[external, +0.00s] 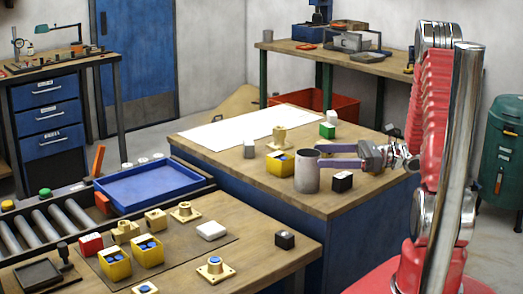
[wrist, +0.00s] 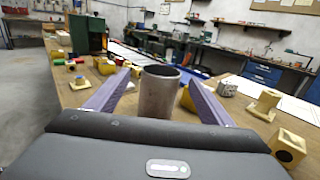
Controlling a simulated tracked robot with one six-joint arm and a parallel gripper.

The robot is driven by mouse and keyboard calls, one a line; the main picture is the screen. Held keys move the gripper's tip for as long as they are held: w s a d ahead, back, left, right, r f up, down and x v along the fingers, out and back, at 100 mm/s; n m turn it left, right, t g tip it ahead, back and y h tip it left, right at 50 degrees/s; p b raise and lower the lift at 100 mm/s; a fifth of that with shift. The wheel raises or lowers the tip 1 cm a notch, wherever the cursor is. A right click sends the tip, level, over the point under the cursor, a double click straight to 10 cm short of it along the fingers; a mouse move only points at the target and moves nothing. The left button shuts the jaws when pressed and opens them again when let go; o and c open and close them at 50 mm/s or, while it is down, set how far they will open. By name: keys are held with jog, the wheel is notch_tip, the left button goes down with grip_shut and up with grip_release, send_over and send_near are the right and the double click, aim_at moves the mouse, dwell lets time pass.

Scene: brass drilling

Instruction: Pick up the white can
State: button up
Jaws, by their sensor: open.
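The white can (external: 307,172) is an open-topped, greyish-white cylinder. It stands upright near the front edge of the rear wooden bench. In the wrist view the can (wrist: 158,98) is centred between the two purple fingers, with a gap on each side. My gripper (external: 319,156) comes in low from the right in the external view, its fingers spread apart at the can. In the wrist view my gripper (wrist: 160,77) is open and holds nothing. The dark palm hides the lower part of the can there.
A yellow bin (external: 280,163) and a brass part (external: 279,138) stand behind the can. A black box (external: 342,181) is close to its right, by the bench edge. A brass block (wrist: 290,148) sits at right in the wrist view. A white sheet (external: 245,127) covers the back of the bench.

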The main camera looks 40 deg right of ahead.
aim_at(297, 156)
jog(key=shift+x, duration=2.6)
jog(key=shift+w+d+f, duration=0.1)
jog(key=shift+f, duration=0.05)
jog(key=shift+c, duration=0.3)
jog(key=c, duration=1.4)
jog(key=shift+r, duration=5)
jog(key=shift+d, duration=0.1)
